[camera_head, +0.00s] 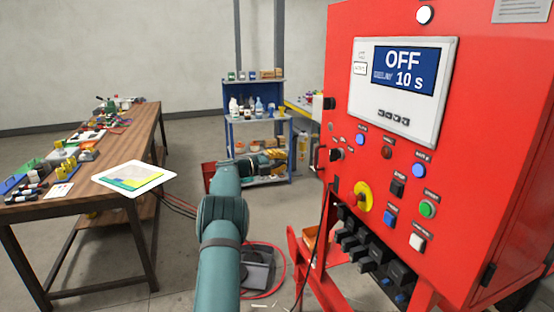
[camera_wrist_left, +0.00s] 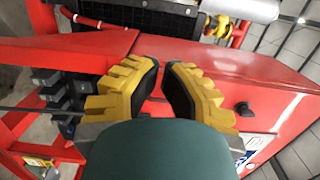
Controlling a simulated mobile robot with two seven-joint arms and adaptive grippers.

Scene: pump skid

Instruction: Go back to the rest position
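My left arm comes up from the bottom of the head view, and its yellow and black left gripper (camera_head: 270,162) is in mid-air left of the red control cabinet (camera_head: 475,140). In the left wrist view, the two yellow fingers with black pads of the left gripper (camera_wrist_left: 162,72) stand apart with an empty gap between them. Red cabinet surfaces (camera_wrist_left: 225,62) lie beyond the fingers. My right gripper is in neither view.
The cabinet's screen (camera_head: 398,80) reads OFF and 10 s, above buttons and a yellow rotary switch (camera_head: 363,196). A cluttered wooden workbench (camera_head: 85,205) stands at left, with a white board (camera_head: 134,179) at its edge. A blue shelf (camera_head: 256,118) stands behind.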

